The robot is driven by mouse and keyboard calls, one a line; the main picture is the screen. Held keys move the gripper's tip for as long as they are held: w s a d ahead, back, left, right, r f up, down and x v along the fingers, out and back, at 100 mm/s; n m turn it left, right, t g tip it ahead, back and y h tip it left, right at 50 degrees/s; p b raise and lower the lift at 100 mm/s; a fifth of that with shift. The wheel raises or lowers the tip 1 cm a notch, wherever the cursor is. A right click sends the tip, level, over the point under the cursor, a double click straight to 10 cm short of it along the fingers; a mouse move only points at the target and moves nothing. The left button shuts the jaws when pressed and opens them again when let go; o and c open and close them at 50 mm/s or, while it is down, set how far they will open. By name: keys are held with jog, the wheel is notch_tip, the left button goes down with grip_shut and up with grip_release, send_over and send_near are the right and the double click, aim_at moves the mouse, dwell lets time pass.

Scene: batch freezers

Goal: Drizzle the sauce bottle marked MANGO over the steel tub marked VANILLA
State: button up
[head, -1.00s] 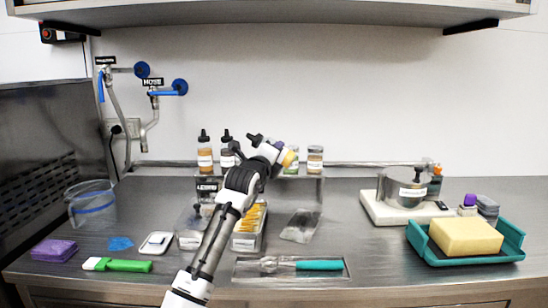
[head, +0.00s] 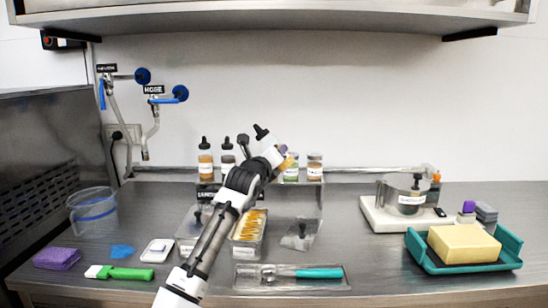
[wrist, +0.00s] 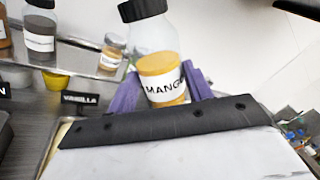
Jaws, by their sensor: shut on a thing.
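My gripper (head: 281,152) is raised above the counter in front of the back shelf. Its purple fingers are shut on the MANGO bottle (wrist: 158,72), a clear bottle with a black cap and orange sauce low inside. In the head view, the bottle's black cap (head: 262,132) points up and left, so the bottle is tilted. A black VANILLA sign (wrist: 80,98) shows at the left of the wrist view. My arm and gripper hide much of the area around that sign, and I cannot tell which tub is the VANILLA one.
Two sauce bottles (head: 205,158) and two small jars (head: 314,167) stand on the back shelf. A tub of yellow sticks (head: 250,230) is beside my arm. A pot (head: 405,192) on a scale and a teal tray (head: 420,262) with a yellow block are at right.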

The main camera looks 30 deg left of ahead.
notch_tip(320, 180, up, 2)
jog(key=m+p, duration=0.5)
jog(key=m, duration=0.3)
jog(key=shift+r+p, duration=0.15)
jog(key=shift+p, duration=0.25)
jog(key=s+d+b, duration=0.2)
jog(key=s+d, duration=0.1)
jog(key=s, duration=0.3)
jog(key=s+d+b, duration=0.2)
jog(key=s+d, duration=0.1)
jog(key=s, duration=0.4)
jog(key=shift+s+d, duration=0.2)
jog(key=shift+d, duration=0.2)
